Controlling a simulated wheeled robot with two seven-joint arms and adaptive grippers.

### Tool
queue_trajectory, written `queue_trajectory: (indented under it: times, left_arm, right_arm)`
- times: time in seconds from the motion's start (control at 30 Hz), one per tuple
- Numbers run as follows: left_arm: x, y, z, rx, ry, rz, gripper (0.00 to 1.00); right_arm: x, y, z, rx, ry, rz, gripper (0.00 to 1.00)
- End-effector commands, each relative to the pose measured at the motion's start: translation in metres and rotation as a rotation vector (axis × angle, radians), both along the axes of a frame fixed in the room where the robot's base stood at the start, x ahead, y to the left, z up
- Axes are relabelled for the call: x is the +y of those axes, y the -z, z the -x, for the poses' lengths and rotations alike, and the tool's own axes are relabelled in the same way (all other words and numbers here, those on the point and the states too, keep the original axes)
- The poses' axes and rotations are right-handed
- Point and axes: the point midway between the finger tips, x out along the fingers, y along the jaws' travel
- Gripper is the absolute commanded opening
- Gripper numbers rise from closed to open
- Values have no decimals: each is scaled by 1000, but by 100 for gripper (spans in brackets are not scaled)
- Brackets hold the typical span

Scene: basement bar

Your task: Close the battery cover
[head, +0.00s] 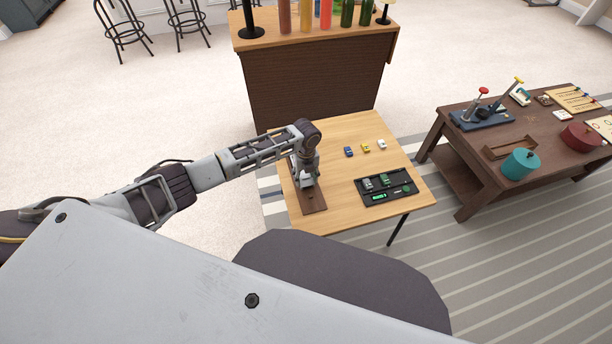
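My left gripper (307,186) points down over a dark brown board (313,203) at the left of the light wood table (345,213). Its fingers are small and partly hidden by the wrist, so I cannot tell whether they are open or shut. No battery cover can be made out; the gripper hides part of the board. A black device (398,197) with a green lit display and two grey-green pieces in its slots lies on the right of the table. My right gripper is not in view.
Small blue (348,152), yellow (365,148) and white (382,144) blocks lie behind the device. A wooden cabinet (310,85) with bottles stands behind the table. A dark table (450,140) at right holds a teal pot (520,165), a red pot (581,137) and clamps.

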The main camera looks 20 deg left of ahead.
Motion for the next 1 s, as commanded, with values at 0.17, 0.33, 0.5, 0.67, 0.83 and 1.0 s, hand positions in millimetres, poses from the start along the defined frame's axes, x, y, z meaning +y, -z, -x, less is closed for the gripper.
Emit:
queue_trajectory:
  times: [0.17, 0.33, 0.5, 0.67, 0.83, 1.0]
  left_arm:
    - [0, 0, 0, 0, 0, 0, 73]
    - [0, -1, -1, -1, 0, 0, 73]
    - [0, -2, -1, -2, 0, 0, 73]
    - [0, -8, -2, -3, -1, 1, 73]
    - [1, -23, -2, -4, 0, -1, 73]
    - [0, -46, -2, -4, 0, 1, 73]
  right_arm:
    - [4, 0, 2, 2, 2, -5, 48]
    - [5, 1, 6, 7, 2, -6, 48]
    - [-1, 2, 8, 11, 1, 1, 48]
    - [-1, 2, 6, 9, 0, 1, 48]
    - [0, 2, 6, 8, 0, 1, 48]
    - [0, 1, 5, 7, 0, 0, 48]
